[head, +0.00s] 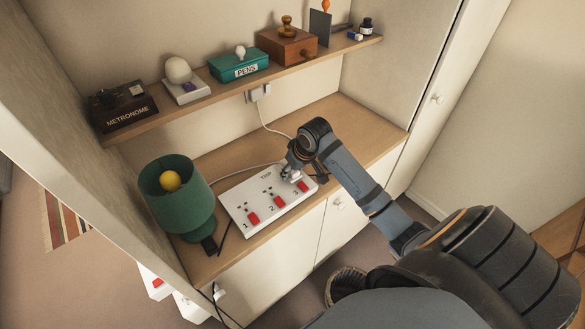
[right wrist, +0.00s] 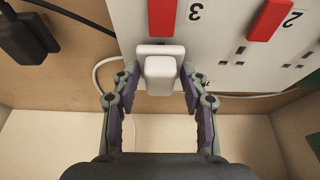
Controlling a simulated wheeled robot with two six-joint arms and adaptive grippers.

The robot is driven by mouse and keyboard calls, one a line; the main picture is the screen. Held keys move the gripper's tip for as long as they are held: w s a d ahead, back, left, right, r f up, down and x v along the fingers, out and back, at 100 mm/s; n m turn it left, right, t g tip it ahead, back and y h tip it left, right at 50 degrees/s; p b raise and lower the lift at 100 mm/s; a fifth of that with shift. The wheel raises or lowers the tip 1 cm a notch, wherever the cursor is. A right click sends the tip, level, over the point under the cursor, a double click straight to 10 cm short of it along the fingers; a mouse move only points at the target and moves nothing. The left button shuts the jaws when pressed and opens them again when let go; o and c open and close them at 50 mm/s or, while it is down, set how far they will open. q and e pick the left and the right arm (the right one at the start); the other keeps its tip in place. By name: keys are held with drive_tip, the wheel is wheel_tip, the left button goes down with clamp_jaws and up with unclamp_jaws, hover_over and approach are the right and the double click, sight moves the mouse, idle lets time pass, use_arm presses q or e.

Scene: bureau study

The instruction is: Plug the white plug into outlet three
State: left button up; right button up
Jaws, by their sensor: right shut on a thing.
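The white power strip (head: 240,207) lies on the desk, with numbers 1, 2 and 3 and a red switch by each. My right gripper (head: 292,174) is over its right end, at outlet three. In the right wrist view the right gripper (right wrist: 160,102) is shut on the white plug (right wrist: 160,72), a finger on each side. The plug lines up with the red switch beside the number 3 and covers outlet three's slots. I cannot tell whether its pins are in. Outlet two's slots (right wrist: 238,56) are bare. My left gripper is not in view.
A green lamp (head: 177,195) stands left of the strip. A black plug (right wrist: 22,35) lies beside the strip's outlet-three end. Cords run behind the strip. The shelf (head: 225,85) above holds a metronome box, a pens box and other items.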

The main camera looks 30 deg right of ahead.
drive_tip(key=shift+f, duration=0.3)
idle(0.4)
drive_tip(key=o, duration=1.2)
drive_tip(key=shift+o, duration=0.2)
drive_tip(key=shift+f, duration=0.1)
wheel_tip(320, 180, up, 7)
drive_tip(key=p, duration=0.9)
